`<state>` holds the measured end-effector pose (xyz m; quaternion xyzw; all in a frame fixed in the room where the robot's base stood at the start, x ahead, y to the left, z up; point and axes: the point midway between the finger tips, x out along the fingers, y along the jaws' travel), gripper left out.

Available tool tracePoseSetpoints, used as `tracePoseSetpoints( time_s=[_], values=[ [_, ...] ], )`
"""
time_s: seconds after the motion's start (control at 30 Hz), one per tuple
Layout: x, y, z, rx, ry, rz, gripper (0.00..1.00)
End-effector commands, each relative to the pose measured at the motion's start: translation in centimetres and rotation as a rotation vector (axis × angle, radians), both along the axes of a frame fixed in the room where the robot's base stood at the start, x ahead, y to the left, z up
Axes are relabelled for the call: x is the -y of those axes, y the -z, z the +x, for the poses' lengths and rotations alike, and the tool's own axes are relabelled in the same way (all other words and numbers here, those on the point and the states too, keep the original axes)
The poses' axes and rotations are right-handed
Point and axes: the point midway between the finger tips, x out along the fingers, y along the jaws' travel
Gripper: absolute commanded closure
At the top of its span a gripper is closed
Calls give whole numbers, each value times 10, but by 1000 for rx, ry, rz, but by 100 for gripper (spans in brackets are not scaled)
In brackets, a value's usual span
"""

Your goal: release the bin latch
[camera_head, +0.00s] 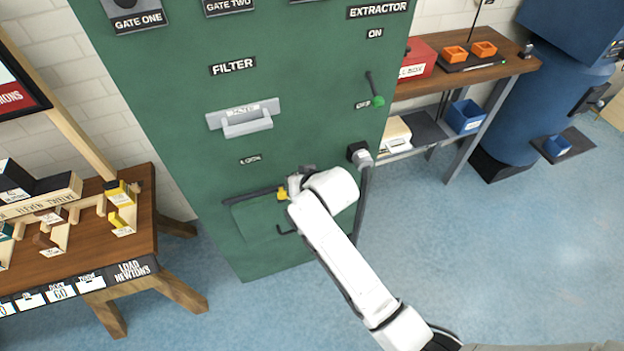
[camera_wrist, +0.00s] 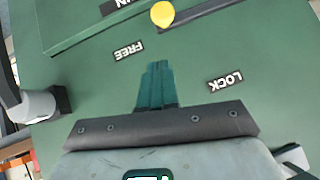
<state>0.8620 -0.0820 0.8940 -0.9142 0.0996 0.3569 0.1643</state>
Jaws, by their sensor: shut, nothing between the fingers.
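The bin front (camera_head: 258,222) is a green panel low on the green cabinet, with a dark bar along its top edge. A yellow knob (camera_head: 283,192), which looks like the latch's, sits at that bar beside my gripper. In the wrist view the yellow knob (camera_wrist: 162,14) is at the top edge, beyond my fingertips. The labels FREE (camera_wrist: 128,50) and LOCK (camera_wrist: 226,81) lie on either side of my fingers. My gripper (camera_wrist: 157,66) is shut and empty, with a visible gap between its tips and the knob. My arm hides part of the bin area in the head view.
A grey knob on a black mount (camera_head: 360,155) sticks out right of my wrist; it also shows at left in the wrist view (camera_wrist: 38,105). The filter handle (camera_head: 246,122) is above. A wooden table (camera_head: 140,240) stands left, a workbench (camera_head: 460,75) right. Floor at right is clear.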

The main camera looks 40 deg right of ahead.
Motion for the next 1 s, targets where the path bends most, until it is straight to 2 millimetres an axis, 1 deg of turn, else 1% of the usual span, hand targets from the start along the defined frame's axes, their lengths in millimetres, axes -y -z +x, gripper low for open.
tracePoseSetpoints(
  time_s=[0.03,0.2,0.43,0.63,1.0],
  values=[
    [-1,-4,-8,0,-1,0,100],
    [-1,-24,-29,3,-2,0,100],
    [-1,-45,-52,3,-2,0,100],
    [-1,-52,-60,0,-1,0,100],
    [-2,-53,-60,0,-1,0,100]
  ],
)
